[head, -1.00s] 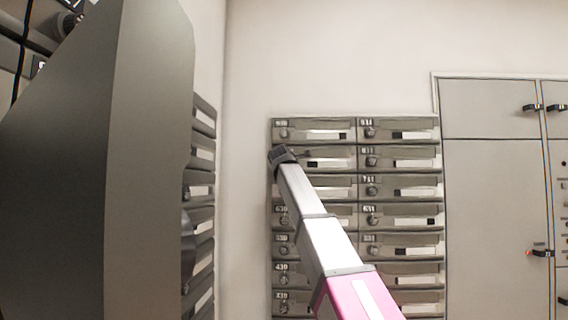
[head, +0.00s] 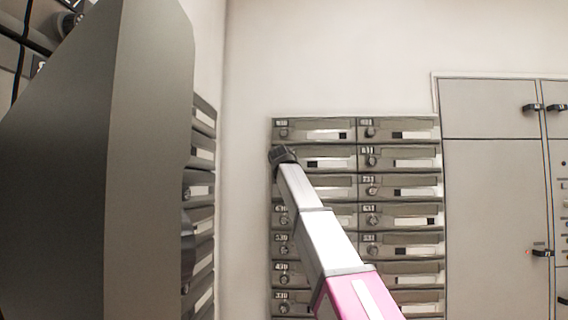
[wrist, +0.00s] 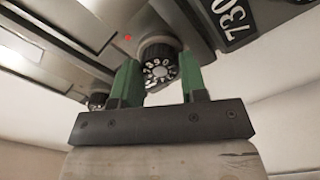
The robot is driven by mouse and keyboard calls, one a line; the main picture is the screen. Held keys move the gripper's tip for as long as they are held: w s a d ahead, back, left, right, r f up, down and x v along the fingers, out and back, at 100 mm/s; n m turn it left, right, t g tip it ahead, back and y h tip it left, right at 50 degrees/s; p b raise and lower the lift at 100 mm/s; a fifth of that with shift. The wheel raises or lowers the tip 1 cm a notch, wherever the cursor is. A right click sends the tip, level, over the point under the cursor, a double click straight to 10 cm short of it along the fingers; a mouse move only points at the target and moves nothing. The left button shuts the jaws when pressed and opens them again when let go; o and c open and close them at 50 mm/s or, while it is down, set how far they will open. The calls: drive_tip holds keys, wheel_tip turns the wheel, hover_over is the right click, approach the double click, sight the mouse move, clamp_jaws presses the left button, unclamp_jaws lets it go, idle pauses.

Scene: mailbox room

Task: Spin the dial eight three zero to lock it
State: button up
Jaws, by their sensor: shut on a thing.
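The dial (wrist: 158,66) is a round black knob with white digits on its face, on the front of a grey mailbox. In the wrist view it sits between my gripper's two green fingers, which are shut on its sides. In the head view my gripper (head: 283,157) is at the left end of the second row from the top and hides that dial. The box's own number is not readable. A 730 label (wrist: 234,18) shows to the right of the held dial in the wrist view.
A second dial (wrist: 97,101) is to the lower left in the wrist view. The mailbox bank (head: 400,208) has two columns of dialled boxes. More mailboxes (head: 202,190) line the left wall, and large grey lockers (head: 492,190) stand at the right.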

drive_tip(key=shift+a+m, duration=0.1)
drive_tip(key=shift+m, duration=9)
drive_tip(key=o, duration=0.9)
drive_tip(key=shift+s, duration=0.1)
drive_tip(key=s, duration=1)
drive_tip(key=shift+s+a, duration=0.2)
drive_tip(key=shift+s, duration=0.1)
